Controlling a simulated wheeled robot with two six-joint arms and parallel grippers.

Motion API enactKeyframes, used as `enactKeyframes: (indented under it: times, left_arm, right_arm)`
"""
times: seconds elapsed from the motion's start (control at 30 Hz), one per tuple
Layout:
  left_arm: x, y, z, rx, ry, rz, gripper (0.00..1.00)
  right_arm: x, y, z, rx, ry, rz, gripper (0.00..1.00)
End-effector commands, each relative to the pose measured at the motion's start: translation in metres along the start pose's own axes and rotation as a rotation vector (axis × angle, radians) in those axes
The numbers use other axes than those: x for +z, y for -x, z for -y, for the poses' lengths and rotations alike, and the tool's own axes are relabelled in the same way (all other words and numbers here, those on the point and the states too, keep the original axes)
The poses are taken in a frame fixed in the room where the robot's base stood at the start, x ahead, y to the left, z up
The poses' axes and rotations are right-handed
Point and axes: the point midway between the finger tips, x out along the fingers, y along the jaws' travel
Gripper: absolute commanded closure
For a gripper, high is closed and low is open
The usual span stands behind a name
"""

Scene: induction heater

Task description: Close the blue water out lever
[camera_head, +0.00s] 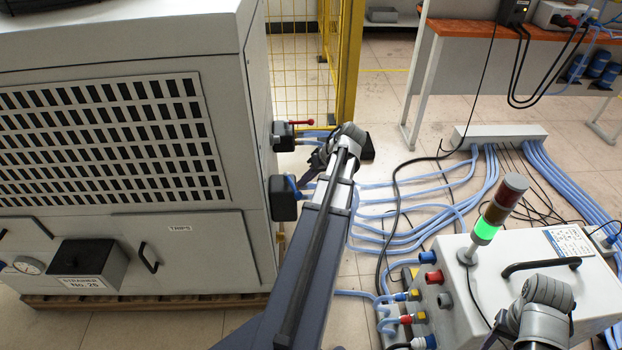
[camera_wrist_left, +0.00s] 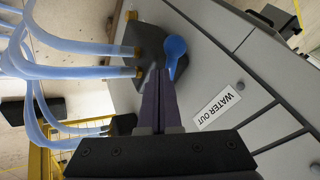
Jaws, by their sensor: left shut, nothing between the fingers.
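The blue water out lever (camera_wrist_left: 175,55) shows in the left wrist view, on a dark valve block (camera_wrist_left: 150,45) on the grey machine side. A white "WATER OUT" label (camera_wrist_left: 217,107) is beside it. My left gripper (camera_wrist_left: 160,72) is shut and empty. Its fingertips are right beside the lever, on its left in that view; I cannot tell whether they touch it.
Light-blue hoses (camera_head: 420,185) run from the valve blocks across the floor. A red-handled valve (camera_head: 300,123) sits farther back. A white control box (camera_head: 520,285) with a green-lit signal tower (camera_head: 488,225) stands at right. A yellow fence (camera_head: 350,60) stands behind.

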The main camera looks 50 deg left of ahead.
Motion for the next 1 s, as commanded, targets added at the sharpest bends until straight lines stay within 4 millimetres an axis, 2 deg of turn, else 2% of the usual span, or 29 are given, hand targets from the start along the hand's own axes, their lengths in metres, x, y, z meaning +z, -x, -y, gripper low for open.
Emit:
enactKeyframes:
  times: [0.33, 0.7, 1.0]
  left_arm:
    - [0.001, -0.001, 0.001, 0.002, -0.004, -0.001, 1.0]
    - [0.008, -0.009, 0.027, 0.107, -0.228, -0.108, 1.0]
    - [0.006, -0.012, 0.03, 0.107, -0.23, -0.108, 1.0]
  right_arm:
    - [0.0, 0.0, 0.0, 0.0, 0.0, 0.0, 0.5]
    - [0.0, 0.0, 0.0, 0.0, 0.0, 0.0, 0.5]
    - [0.0, 0.0, 0.0, 0.0, 0.0, 0.0, 0.5]
